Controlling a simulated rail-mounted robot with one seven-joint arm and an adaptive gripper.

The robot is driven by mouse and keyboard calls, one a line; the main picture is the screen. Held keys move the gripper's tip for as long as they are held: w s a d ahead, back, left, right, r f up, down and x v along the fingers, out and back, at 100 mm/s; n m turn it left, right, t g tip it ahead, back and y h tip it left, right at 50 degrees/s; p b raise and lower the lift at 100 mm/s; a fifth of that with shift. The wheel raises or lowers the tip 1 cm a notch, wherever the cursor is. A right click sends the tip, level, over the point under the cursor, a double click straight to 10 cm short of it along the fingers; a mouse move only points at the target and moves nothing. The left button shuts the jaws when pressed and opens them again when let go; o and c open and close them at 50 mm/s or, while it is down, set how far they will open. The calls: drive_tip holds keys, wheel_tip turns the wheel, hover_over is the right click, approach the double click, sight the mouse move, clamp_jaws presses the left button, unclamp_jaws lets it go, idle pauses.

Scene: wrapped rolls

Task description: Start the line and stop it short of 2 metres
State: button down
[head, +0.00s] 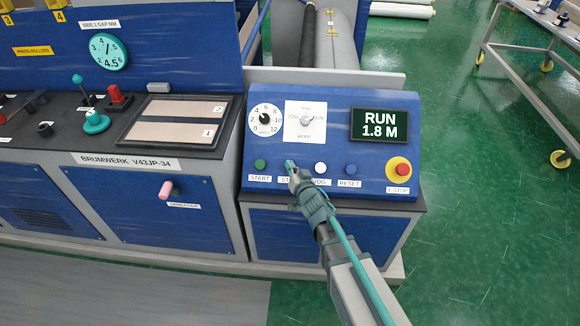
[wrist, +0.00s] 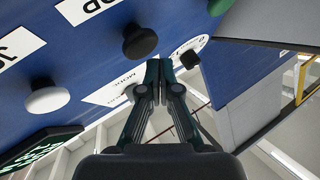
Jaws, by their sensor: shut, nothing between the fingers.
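The display (head: 379,125) on the sloped blue control panel (head: 340,100) reads RUN 1.8 M. The green START button (head: 260,163) is at the panel's lower left. My gripper (head: 290,164) is shut and empty, its tips over the STOP button's place, which they hide in the head view. In the wrist view, the black STOP button (wrist: 140,40) shows just beyond the shut fingertips (wrist: 152,70); I cannot tell whether they touch. The white JOG button (head: 320,168) is just right of the gripper. The mode selector (head: 306,121) sits above it.
The blue RESET button (head: 350,170) and red E-STOP (head: 398,168) are further right. A speed dial (head: 264,119) is at upper left. A pink knob (head: 166,188) sticks out of the left cabinet. Green floor is clear at right, before a wheeled table (head: 530,65).

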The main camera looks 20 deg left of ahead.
drive_tip(key=shift+w+f, duration=0.1)
idle(0.6)
drive_tip(key=shift+w+f, duration=0.2)
drive_tip(key=shift+f, duration=0.05)
drive_tip(key=shift+w+a+f, duration=0.2)
drive_tip(key=shift+w+f, duration=0.35)
drive_tip(key=shift+f, duration=0.15)
idle(1.4)
drive_tip(key=shift+s+r, duration=0.1)
drive_tip(key=shift+r, duration=0.05)
drive_tip(key=shift+s+d+r+p, duration=0.2)
drive_tip(key=shift+s+r+p, duration=0.35)
drive_tip(key=shift+s+r, duration=0.3)
drive_tip(key=shift+w, duration=0.1)
drive_tip(key=s+r+p, duration=0.1)
drive_tip(key=r, duration=0.1)
drive_tip(key=s+r+p, duration=0.1)
drive_tip(key=s+r, duration=0.1)
drive_tip(key=shift+d, duration=0.4)
drive_tip(key=shift+f, duration=0.1)
idle(0.7)
